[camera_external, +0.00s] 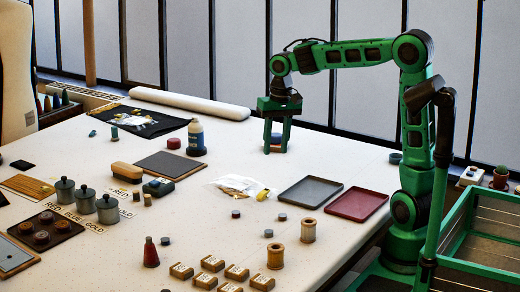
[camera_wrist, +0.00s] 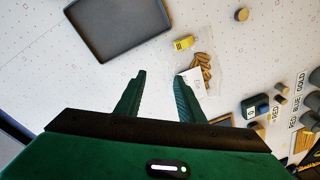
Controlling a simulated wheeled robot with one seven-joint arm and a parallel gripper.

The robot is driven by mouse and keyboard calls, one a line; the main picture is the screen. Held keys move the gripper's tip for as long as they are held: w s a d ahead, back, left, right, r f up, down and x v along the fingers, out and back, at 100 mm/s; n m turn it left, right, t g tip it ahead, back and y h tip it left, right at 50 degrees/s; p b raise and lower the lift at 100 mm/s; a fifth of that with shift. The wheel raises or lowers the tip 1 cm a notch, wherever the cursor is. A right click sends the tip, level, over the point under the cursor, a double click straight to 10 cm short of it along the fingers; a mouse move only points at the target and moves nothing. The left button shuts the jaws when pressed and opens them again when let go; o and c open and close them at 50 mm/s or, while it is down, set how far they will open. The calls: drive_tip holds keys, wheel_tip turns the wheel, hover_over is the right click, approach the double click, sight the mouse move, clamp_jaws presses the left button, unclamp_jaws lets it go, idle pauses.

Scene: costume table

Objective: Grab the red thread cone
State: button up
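The red thread cone (camera_external: 151,253) stands upright near the front left of the table in the external view, with a dark tip. I cannot make it out in the wrist view. My gripper (camera_external: 277,148) points down over the far right part of the table, well away from the cone. Its two fingers are apart, and the wrist view shows only table surface between the fingertips (camera_wrist: 160,76).
Grey tray (camera_external: 310,191) and red tray (camera_external: 356,204) lie at the right. A clear bag (camera_external: 238,186) lies mid-table.

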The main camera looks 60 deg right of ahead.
drive_tip(key=w+a+f+m+y, duration=0.1)
drive_tip(key=w+a+f+y, duration=0.1)
drive_tip(key=a, duration=0.8)
drive_tip(key=w+a+f+m+g+y, duration=0.1)
drive_tip(key=w+a+y, duration=0.15)
drive_tip(key=a, duration=0.75)
drive_tip(key=w+a+f+y, duration=0.2)
drive_tip(key=a+y, duration=0.1)
drive_tip(key=a, duration=0.8)
drive_tip(key=s+a+r+m+g+y, duration=0.35)
drive_tip(key=a+r+m+y, duration=0.5)
drive_tip(key=a+r, duration=0.85)
drive_tip(key=n+y, duration=0.1)
drive_tip(key=n, duration=0.1)
approach(147, 240)
drive_tip(key=shift+s+a+r+g, duration=0.1)
drive_tip(key=shift+a+r+g, duration=0.05)
drive_tip(key=shift+a, duration=0.4)
drive_tip(key=shift+a+r+g, duration=0.1)
drive_tip(key=shift+a+r, duration=0.05)
drive_tip(key=shift+a, duration=0.4)
drive_tip(key=shift+a+f, duration=0.2)
drive_tip(key=shift+f, duration=0.1)
drive_tip(key=shift+x, duration=5.2)
drive_tip(key=shift+f, duration=0.1)
clamp_jaws()
